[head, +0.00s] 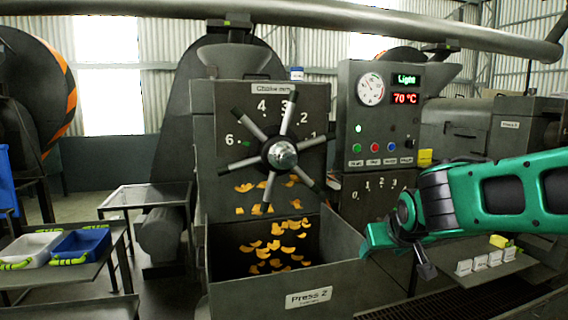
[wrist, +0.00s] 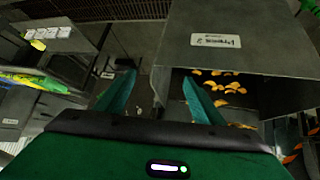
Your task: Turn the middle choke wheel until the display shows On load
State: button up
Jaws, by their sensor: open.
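The middle choke wheel (head: 282,155) is a metal hub with several dark-tipped spokes on the front of Press 2. A number scale is painted around it under a "Choke mm" label (head: 278,89). The display (head: 407,79) on the control box reads "Light" in green, with "70 °C" in red below. My gripper (head: 372,240) is right of and below the wheel, apart from it, by the right side of the press bin. In the wrist view my gripper (wrist: 160,95) shows two green fingers spread apart with nothing between them. The wheel is not in the wrist view.
The press bin (head: 335,277) with orange flakes juts out below the wheel. A gauge (head: 371,89) and several coloured buttons are on the control box. A side table (head: 70,268) with a white and a blue tray stands at left. A shelf with white cards (head: 480,263) is at right.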

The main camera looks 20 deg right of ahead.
jog(key=w+a+r+n+t, duration=0.2)
jog(key=w+a+r+t, duration=0.35)
jog(key=w+r, duration=0.3)
jog(key=n+t+y, duration=0.3)
jog(key=t, duration=0.1)
send_near(286, 159)
jog(key=w, duration=0.9)
jog(key=w+d, duration=0.1)
jog(key=w, duration=0.3)
jog(key=shift+f, duration=0.4)
